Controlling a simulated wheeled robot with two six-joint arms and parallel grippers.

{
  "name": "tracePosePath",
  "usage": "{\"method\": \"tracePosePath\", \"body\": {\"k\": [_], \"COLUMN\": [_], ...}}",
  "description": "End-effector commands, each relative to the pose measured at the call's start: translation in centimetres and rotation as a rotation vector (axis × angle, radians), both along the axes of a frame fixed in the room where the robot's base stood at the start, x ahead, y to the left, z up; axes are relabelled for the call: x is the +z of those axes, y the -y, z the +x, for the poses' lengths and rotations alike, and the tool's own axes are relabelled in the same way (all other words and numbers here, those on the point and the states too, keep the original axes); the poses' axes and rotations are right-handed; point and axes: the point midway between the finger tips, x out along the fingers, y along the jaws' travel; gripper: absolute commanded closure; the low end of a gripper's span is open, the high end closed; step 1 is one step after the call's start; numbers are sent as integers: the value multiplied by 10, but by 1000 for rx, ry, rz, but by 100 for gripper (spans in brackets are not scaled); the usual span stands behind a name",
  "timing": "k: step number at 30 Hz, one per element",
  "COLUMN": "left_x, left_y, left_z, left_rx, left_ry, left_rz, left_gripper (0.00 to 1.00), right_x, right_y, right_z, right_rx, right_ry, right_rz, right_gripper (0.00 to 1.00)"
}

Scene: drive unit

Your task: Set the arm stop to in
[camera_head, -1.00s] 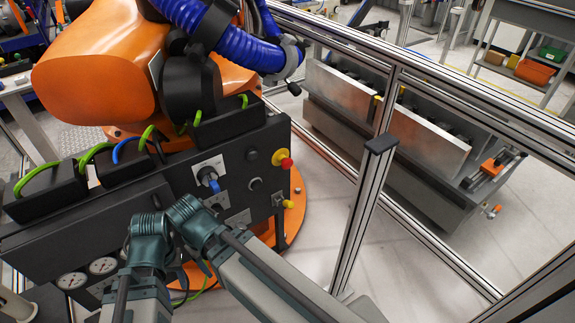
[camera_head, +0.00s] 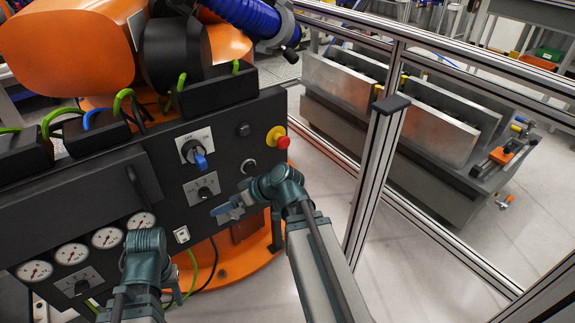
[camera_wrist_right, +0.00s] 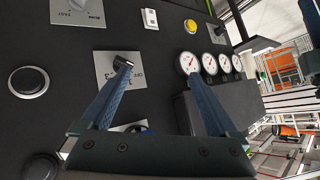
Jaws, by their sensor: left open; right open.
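A red mushroom button (camera_head: 283,142) on a yellow collar (camera_head: 275,135) stands at the upper right of the dark control panel (camera_head: 160,190). No label naming the arm stop is readable, and I cannot tell if the button is in or out. My right gripper (camera_head: 222,212) is in front of the panel, below and left of the red button and apart from it. In the right wrist view its blue fingers (camera_wrist_right: 157,70) are spread with nothing held; the red button is not in that view. My left gripper (camera_head: 146,240) is low at left, its fingertips mostly hidden.
The panel also has a blue-handled switch (camera_head: 195,152), a black selector (camera_head: 204,191), a silver-ringed button (camera_wrist_right: 28,82) and several gauges (camera_head: 107,237). A metal fence post (camera_head: 375,180) stands right of the panel. The orange robot arm (camera_head: 65,45) is behind.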

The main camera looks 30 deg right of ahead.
Motion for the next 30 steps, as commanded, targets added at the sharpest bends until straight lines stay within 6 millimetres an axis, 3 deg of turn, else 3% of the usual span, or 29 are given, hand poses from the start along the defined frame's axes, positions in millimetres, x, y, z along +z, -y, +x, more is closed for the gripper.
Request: {"method": "tracePosePath", "body": {"k": [1, 6, 12, 15, 18, 23, 30], "left_x": [-33, -81, -119, -128, -131, -131, -130], "left_y": [0, 0, -1, -1, -1, -1, -1], "left_z": [0, 0, 0, 0, 0, 0, 0], "left_rx": [0, -1, -1, -1, -1, -1, -1], "left_ry": [0, 1, 1, 1, 1, 1, 1], "left_rz": [1, 2, 3, 3, 3, 4, 3], "left_gripper": [50, 50, 50, 50, 50, 50, 50], "right_x": [-18, -13, -4, 0, 4, 7, 7], "right_y": [31, 131, 236, 268, 285, 291, 289], "right_z": [10, 27, 15, 5, -1, -2, 22], "right_rx": [-52, -228, -435, -503, -541, -554, -549], "right_ry": [90, 398, 653, 721, 758, 771, 770], "right_rz": [25, 47, -4, -31, -48, -55, -52], "right_gripper": [5, 5, 5, 5, 5, 5, 5]}}
